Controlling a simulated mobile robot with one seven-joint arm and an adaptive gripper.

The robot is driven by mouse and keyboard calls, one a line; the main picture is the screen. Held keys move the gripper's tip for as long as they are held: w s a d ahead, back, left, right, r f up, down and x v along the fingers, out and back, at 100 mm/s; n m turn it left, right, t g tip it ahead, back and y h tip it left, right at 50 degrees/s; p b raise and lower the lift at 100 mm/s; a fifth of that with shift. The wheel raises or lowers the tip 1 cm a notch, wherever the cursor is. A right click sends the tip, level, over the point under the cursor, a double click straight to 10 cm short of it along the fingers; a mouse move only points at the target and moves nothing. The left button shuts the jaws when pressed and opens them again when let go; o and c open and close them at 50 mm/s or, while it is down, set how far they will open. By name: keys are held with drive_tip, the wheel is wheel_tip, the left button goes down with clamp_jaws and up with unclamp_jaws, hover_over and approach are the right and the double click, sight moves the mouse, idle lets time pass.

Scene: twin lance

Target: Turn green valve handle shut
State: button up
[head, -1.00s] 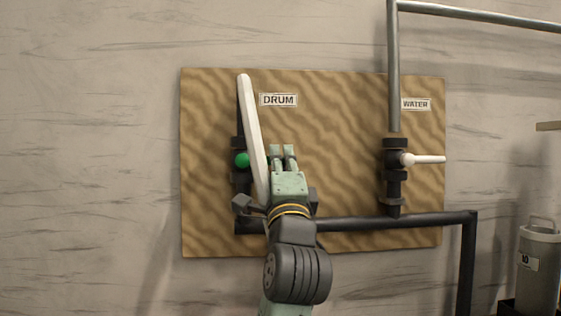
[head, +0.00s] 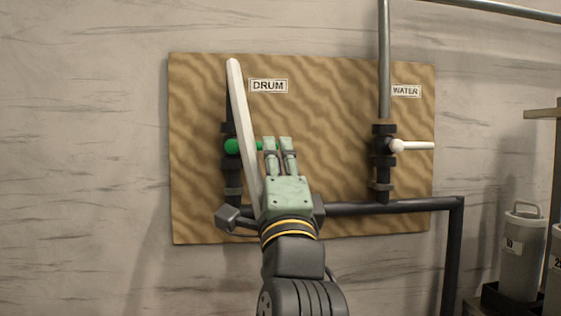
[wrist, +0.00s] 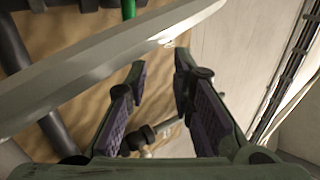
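The green valve handle has a round green hub (head: 232,146) on the dark vertical pipe below the DRUM label. Its short green lever points right, partly hidden behind a long white bar (head: 240,105). In the wrist view, a bit of the green handle (wrist: 128,8) shows at the top edge, beyond the bar. My gripper (head: 277,141) is just right of the bar, its fingertips near the lever's right end in the picture. The wrist view shows my gripper's fingers (wrist: 159,62) parted with nothing between them. I cannot tell whether they touch the lever.
The white bar slants across in front of the green valve, close to my gripper's left side. A white-handled valve (head: 412,146) by the WATER label (head: 405,91) points right. A dark pipe (head: 400,206) runs low across the board. Grey canisters (head: 521,255) stand at lower right.

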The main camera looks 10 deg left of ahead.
drive_tip(key=s, duration=0.2)
drive_tip(key=s+d, duration=0.1)
drive_tip(key=s, duration=0.2)
drive_tip(key=shift+d, duration=0.2)
